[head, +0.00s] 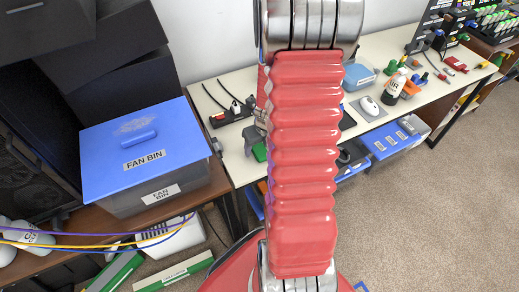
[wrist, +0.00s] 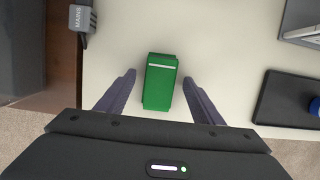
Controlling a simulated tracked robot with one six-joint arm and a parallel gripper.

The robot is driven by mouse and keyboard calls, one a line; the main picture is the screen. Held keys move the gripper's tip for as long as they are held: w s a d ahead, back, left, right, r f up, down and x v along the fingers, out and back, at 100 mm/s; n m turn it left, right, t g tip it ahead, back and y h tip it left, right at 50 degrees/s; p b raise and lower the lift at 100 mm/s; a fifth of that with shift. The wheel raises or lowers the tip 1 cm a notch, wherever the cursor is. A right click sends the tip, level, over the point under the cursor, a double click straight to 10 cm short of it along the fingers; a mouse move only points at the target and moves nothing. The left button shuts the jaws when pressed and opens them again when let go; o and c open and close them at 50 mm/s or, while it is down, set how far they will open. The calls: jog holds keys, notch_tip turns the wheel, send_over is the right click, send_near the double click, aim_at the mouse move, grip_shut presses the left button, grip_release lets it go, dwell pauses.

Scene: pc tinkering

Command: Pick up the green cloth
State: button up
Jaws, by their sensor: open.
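The green cloth (wrist: 161,88) looks like a small folded green block with a pale stripe near its far end. It lies on the pale tabletop in the wrist view, and part of it shows beside my red arm in the head view (head: 260,152). My gripper (wrist: 158,76) is open, with one dark finger on each side of the cloth and a gap on both sides. I cannot tell the height of the fingers above the table.
A grey block marked MAINS (wrist: 81,18) lies left of the cloth. A dark tray (wrist: 285,100) is at the right. A blue-lidded fan bin (head: 140,143) stands left of the table in the head view. The table (wrist: 215,35) around the cloth is clear.

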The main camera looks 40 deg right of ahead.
aim_at(259, 149)
jog(key=shift+f, duration=0.1)
jog(key=c, duration=1.1)
jog(key=shift+r, duration=5.2)
jog(key=o, duration=0.5)
jog(key=c, duration=0.4)
jog(key=shift+c, duration=0.2)
jog(key=shift+f, duration=0.15)
